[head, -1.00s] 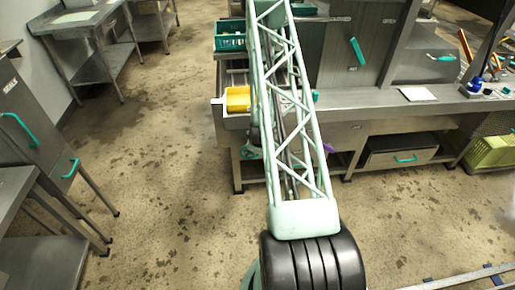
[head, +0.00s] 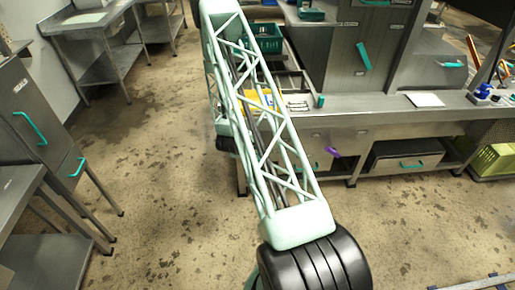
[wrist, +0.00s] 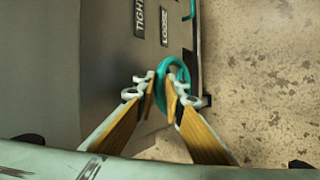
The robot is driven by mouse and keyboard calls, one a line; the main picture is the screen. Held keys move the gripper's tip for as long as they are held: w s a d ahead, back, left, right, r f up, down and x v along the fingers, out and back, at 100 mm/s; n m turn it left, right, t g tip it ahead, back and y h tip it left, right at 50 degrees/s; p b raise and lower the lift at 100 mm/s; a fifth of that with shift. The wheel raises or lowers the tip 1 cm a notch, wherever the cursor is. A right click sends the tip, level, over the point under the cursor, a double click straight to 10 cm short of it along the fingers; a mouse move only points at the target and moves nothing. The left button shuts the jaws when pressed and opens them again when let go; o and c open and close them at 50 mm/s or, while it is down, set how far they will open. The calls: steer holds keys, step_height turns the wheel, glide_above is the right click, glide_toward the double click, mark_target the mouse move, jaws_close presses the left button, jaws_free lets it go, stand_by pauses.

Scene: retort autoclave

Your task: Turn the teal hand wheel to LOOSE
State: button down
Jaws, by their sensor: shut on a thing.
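The teal hand wheel (wrist: 185,73) is in the middle of the wrist view, beside a grey metal panel. The black label TIGHT (wrist: 140,16) and the black label LOOSE (wrist: 165,22) are on the panel above it. My gripper (wrist: 163,86) has its two fingers on either side of the wheel's near left rim and is shut on it. The fingers cover part of the rim. In the head view my arm crosses the bench, and I cannot make out the wheel or the gripper there.
A yellow object (head: 262,98) lies in an opening of the steel bench behind my arm. A teal crate (head: 265,40) stands farther back. The floor left of the bench is open.

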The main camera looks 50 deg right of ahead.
steer(key=w+a+f+n+g+h+b, duration=0.3)
steer(key=w+f+n+g+h+b, duration=0.1)
steer(key=h, duration=0.5)
steer(key=shift+w+a+n+g+b, duration=0.35)
steer(key=shift+w+n+g, duration=0.3)
steer(key=shift+n, duration=0.25)
stand_by(0.4)
steer(key=shift+h, duration=0.3)
steer(key=shift+s, duration=0.1)
steer(key=c, duration=2.7)
jaws_free()
steer(key=shift+s+a+g, duration=0.1)
steer(key=shift+g, duration=0.15)
